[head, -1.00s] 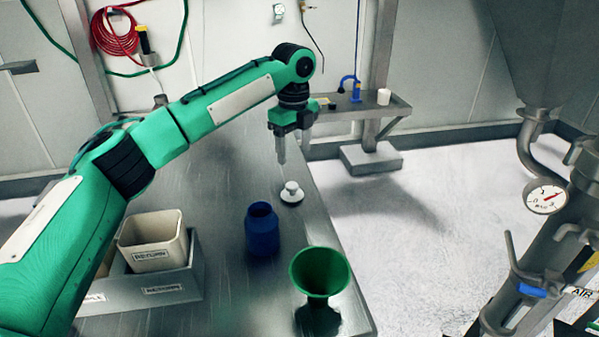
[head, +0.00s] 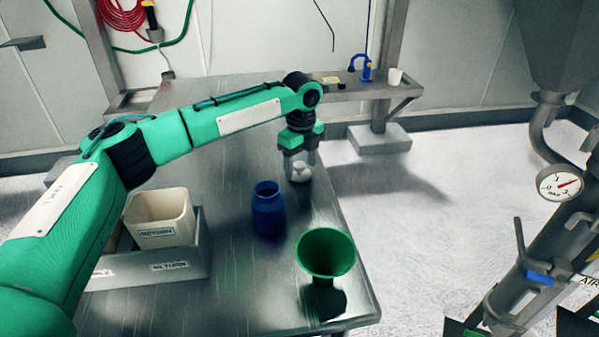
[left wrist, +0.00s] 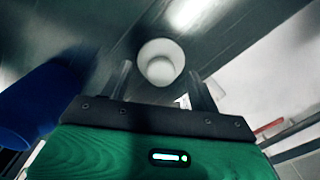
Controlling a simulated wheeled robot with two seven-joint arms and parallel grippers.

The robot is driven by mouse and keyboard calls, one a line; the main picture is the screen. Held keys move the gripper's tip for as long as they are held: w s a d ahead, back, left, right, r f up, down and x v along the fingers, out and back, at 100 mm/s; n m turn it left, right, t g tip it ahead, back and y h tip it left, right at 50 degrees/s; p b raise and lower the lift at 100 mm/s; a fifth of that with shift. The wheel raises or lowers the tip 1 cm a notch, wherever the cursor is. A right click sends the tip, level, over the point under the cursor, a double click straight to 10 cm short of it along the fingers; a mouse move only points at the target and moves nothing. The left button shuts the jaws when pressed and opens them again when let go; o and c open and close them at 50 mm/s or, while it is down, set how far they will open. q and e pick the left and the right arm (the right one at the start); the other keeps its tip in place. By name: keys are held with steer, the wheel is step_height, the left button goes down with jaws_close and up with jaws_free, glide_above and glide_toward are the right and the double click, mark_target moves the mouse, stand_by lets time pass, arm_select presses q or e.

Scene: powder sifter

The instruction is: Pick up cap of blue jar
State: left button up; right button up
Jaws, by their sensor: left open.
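The white cap (head: 300,176), a round disc with a knob, lies on the metal table behind and right of the blue jar. My left gripper (head: 298,166) points down over it and partly hides it. In the left wrist view, the cap (left wrist: 160,62) shows between and beyond the two spread fingers of my gripper (left wrist: 162,85); whether they touch it I cannot tell. The blue jar (head: 268,212) stands upright with its mouth uncovered; it also shows at the left of the left wrist view (left wrist: 40,100). My right gripper is not in view.
A green funnel (head: 325,254) stands at the table's front right, near the edge. A beige bin (head: 162,222) sits in a grey tray (head: 195,265) at left. A side shelf (head: 350,90) holds a white cup (head: 395,75). Bare table (head: 215,190) lies between bin and jar.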

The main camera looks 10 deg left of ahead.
arm_select(q)
step_height(320, 180, down, 2)
steer(key=shift+f, duration=0.1)
steer(key=c, duration=0.6)
steer(key=shift+r, duration=0.2)
